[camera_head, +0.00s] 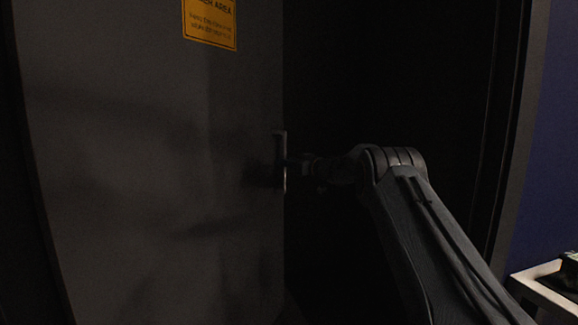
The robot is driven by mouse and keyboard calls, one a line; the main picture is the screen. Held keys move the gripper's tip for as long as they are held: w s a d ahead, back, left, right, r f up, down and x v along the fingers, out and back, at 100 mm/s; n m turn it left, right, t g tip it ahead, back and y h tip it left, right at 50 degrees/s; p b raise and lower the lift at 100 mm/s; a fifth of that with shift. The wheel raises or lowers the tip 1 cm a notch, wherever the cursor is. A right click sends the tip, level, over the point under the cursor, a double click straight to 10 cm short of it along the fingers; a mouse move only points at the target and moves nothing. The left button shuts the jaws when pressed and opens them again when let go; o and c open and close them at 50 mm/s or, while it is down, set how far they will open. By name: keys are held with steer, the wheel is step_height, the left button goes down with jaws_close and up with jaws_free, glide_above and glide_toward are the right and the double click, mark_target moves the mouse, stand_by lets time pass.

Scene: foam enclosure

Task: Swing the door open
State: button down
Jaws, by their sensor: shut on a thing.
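The grey door (140,150) fills the left of the view and stands partly open, with a dark opening to the right of its free edge. A vertical metal handle (280,160) sits near that edge. My arm reaches in from the lower right, and my gripper (287,162) is at the handle, shut on it. The fingertips are dark and small, so their exact hold is hard to see.
A yellow warning sign (210,22) is on the upper door. The dark door frame (510,140) stands at right, beside a blue wall (552,130). A white surface (545,290) with a dark object on it is at the lower right.

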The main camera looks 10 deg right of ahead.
stand_by(0.3)
steer(key=c, duration=1.6)
jaws_free()
steer(key=shift+d, duration=0.1)
steer(key=shift+c, duration=0.2)
steer(key=v, duration=0.7)
steer(key=shift+s+d, duration=0.25)
steer(key=shift+s, duration=0.1)
